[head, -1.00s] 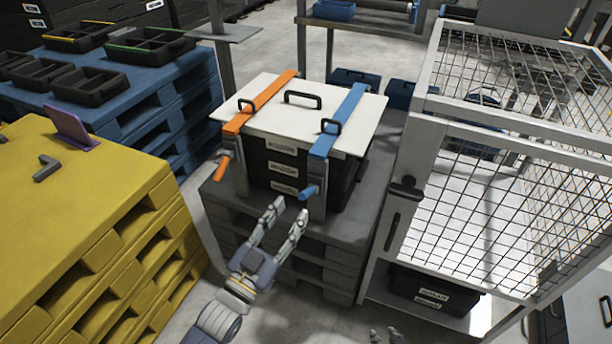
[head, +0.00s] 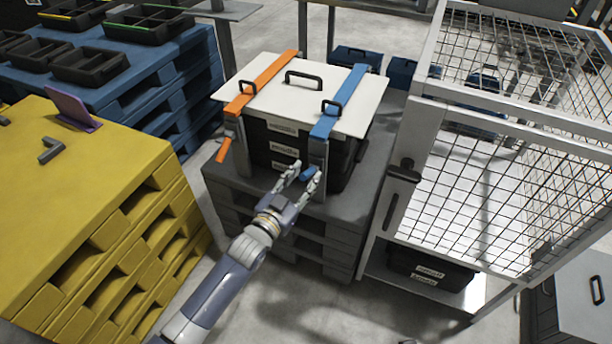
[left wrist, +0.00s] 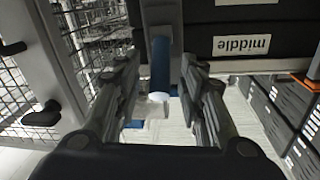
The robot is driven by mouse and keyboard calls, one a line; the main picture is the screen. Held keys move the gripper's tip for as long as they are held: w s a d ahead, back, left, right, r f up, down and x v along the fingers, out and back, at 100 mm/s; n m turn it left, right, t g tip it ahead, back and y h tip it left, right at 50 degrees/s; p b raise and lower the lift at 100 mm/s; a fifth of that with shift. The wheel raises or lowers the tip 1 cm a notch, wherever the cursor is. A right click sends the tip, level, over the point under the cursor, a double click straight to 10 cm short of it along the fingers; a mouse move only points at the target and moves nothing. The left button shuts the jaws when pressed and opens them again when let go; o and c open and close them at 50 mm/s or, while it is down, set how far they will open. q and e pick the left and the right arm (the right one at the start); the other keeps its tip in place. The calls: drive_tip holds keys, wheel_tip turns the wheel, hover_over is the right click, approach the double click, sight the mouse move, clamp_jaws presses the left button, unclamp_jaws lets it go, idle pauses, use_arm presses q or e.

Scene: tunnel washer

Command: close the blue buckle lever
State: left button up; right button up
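The blue buckle lever (head: 308,173) hangs at the front of the stacked black crates, below the blue strap (head: 340,100) that runs over the white lid (head: 300,92). In the left wrist view the blue lever (left wrist: 160,78) shows between my fingers, with a pale end toward the camera. My left gripper (head: 302,178) is open, its fingers on either side of the lever; I cannot tell whether they touch it. The orange buckle lever (head: 223,150) sticks out at the left on the orange strap (head: 268,82). My right gripper is not in view.
The crates stand on a grey pallet (head: 270,215). A wire mesh cage (head: 480,200) stands close on the right. A yellow pallet stack (head: 90,190) is on the left, with open floor between it and the grey pallet.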

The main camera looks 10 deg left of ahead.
use_arm(q)
drive_tip(key=shift+x, duration=0.85)
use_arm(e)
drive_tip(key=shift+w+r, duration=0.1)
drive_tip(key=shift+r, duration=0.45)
use_arm(q)
drive_tip(key=shift+c, duration=0.2)
clamp_jaws()
